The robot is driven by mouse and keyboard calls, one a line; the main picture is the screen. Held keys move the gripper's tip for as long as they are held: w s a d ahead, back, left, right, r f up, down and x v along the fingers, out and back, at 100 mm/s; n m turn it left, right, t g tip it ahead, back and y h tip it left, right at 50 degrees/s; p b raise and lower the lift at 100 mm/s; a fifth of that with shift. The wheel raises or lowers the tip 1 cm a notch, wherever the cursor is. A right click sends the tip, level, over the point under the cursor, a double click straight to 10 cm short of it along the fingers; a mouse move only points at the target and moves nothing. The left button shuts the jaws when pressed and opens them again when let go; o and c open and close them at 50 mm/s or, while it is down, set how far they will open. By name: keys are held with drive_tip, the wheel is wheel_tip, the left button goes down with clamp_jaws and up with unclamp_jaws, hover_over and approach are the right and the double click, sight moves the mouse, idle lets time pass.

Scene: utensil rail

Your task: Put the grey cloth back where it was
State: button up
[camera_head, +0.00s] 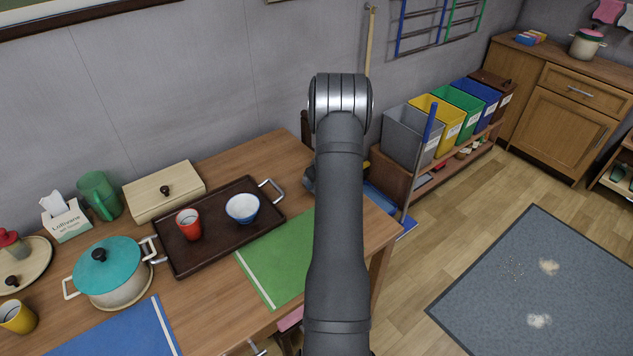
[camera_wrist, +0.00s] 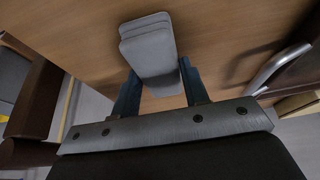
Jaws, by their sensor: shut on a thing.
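The grey cloth (camera_wrist: 148,42) is a folded, layered pad in the wrist view. My gripper (camera_wrist: 158,68) is shut on it, with one dark finger on each side of its near end. The far end of the cloth sticks out past the fingertips over the bare wooden tabletop (camera_wrist: 80,28). I cannot tell whether the cloth touches the wood. In the head view my arm hides most of the gripper and the cloth, near the right end of the table (camera_head: 215,330).
A dark tray (camera_head: 185,262) with a red cup (camera_head: 188,224) and a blue-white bowl (camera_head: 242,208) lies left of my arm; its metal handle (camera_wrist: 278,68) is close in the wrist view. A green mat (camera_head: 282,258) lies beside it. Coloured bins (camera_head: 411,133) stand beyond the table.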

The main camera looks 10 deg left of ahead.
drive_tip(key=o, duration=1)
drive_tip(key=shift+f, duration=0.1)
drive_tip(key=v, duration=1.2)
drive_tip(key=x, duration=1.2)
drive_tip(key=shift+f, duration=0.1)
wheel_tip(320, 180, up, 2)
drive_tip(key=shift+r, duration=0.55)
